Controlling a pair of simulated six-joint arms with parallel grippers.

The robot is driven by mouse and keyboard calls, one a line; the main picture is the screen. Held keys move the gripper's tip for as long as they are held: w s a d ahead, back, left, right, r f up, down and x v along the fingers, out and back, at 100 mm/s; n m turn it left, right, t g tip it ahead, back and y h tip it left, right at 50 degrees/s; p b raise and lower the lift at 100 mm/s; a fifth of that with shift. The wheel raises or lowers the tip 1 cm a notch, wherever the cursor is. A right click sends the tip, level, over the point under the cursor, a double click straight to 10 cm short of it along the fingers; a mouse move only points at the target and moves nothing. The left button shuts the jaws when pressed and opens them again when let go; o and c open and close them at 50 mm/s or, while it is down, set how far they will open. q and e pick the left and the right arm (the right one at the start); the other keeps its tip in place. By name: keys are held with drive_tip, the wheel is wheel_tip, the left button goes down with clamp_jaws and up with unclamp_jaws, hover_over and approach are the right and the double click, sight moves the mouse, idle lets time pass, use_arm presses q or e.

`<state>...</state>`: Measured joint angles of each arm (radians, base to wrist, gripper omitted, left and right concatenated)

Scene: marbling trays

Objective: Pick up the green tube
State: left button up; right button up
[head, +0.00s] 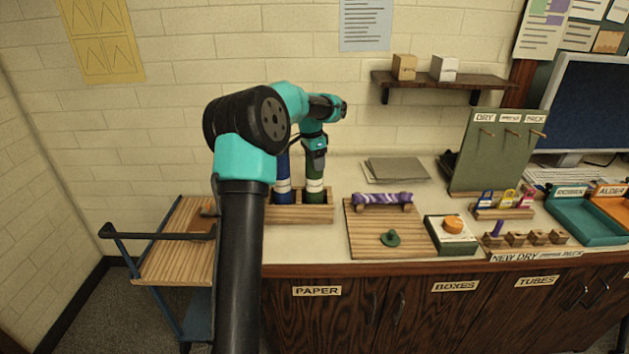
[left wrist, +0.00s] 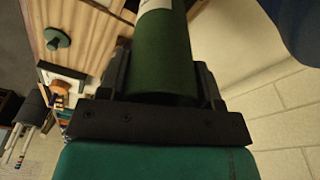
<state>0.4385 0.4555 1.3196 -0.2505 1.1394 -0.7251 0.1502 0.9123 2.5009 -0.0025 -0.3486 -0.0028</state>
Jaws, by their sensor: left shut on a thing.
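The green tube (head: 315,196) stands upright in a wooden rack (head: 300,214) on the counter, a white band around its lower half. My left gripper (head: 315,160) is shut on its upper part from above and hides its top. In the left wrist view, the green tube (left wrist: 163,55) lies between the two black fingers of my left gripper (left wrist: 163,80). A blue tube (head: 283,190) with a white band stands just left of it, partly hidden by my arm. Whether the green tube's base touches the rack floor is hidden. My right gripper is not in view.
A wooden board (head: 365,240) carries a purple patterned roll (head: 383,198) and a green knob (head: 390,238). A green box (head: 451,246) and a peg panel (head: 497,152) stand farther right. A wooden-topped cart (head: 165,264) is at left. A shelf (head: 440,83) hangs above the counter.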

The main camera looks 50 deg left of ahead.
use_arm(q)
wheel_tip(320, 180, up, 10)
idle(0.6)
idle(0.5)
